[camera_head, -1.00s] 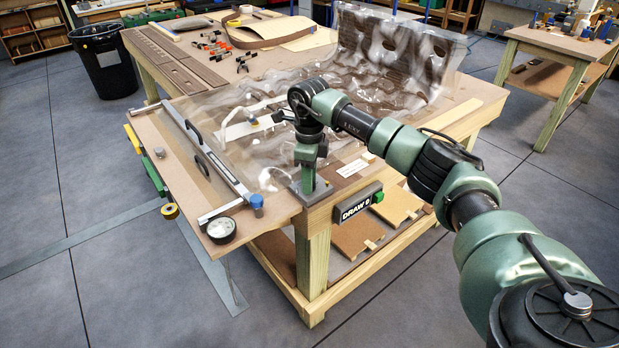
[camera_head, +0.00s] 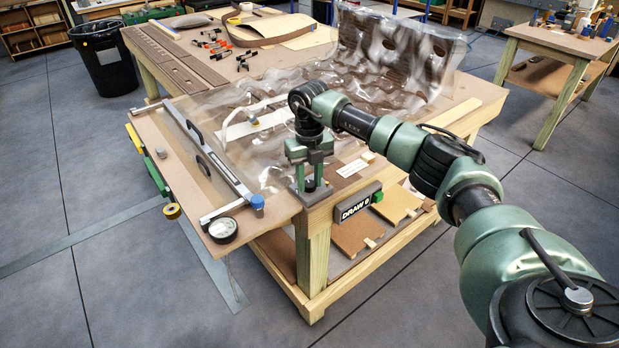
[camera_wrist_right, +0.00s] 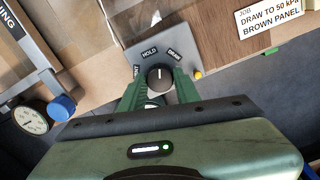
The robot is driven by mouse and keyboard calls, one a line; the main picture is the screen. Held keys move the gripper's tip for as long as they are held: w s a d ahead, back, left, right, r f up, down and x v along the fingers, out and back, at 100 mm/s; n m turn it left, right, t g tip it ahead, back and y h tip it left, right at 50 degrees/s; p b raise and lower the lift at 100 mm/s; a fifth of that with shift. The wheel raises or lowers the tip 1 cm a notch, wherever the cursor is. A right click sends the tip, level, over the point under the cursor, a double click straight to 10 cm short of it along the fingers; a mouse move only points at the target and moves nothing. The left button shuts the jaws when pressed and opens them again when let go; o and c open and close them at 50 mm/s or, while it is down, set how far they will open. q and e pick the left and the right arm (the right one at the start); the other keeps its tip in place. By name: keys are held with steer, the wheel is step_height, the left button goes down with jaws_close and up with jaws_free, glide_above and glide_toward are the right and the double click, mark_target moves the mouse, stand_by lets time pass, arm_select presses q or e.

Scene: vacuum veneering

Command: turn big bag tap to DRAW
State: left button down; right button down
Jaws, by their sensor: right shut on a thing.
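The big bag tap is a dark round knob (camera_wrist_right: 160,77) on a grey plate with labels, of which HOLD and DRAW are readable, in the right wrist view. Its white mark points up the picture, between HOLD and DRAW. My right gripper (camera_wrist_right: 159,88) is shut on the knob, one green finger on each side. In the head view my right gripper (camera_head: 309,181) points down at the grey plate (camera_head: 314,195) on the table's near corner and partly hides the knob. My left gripper is in no view.
A round gauge (camera_head: 222,230) and a blue knob (camera_head: 257,203) are left of the tap. A job card (camera_wrist_right: 270,20) reads "DRAW TO 50 kPa". Clear crumpled bag film (camera_head: 262,177) lies behind.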

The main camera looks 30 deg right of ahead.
mark_target(310, 183)
steer(key=m, duration=0.3)
steer(key=shift+w+r+m+p, duration=0.1)
steer(key=shift+r+m+p, duration=0.1)
steer(key=shift+m+p, duration=0.55)
steer(key=shift+m, duration=1.35)
steer(key=c, duration=1)
jaws_free()
steer(key=shift+f, duration=0.15)
step_height(310, 183, up, 8)
steer(key=shift+f+b, duration=0.1)
steer(key=shift+b, duration=0.85)
steer(key=shift+f, duration=0.1)
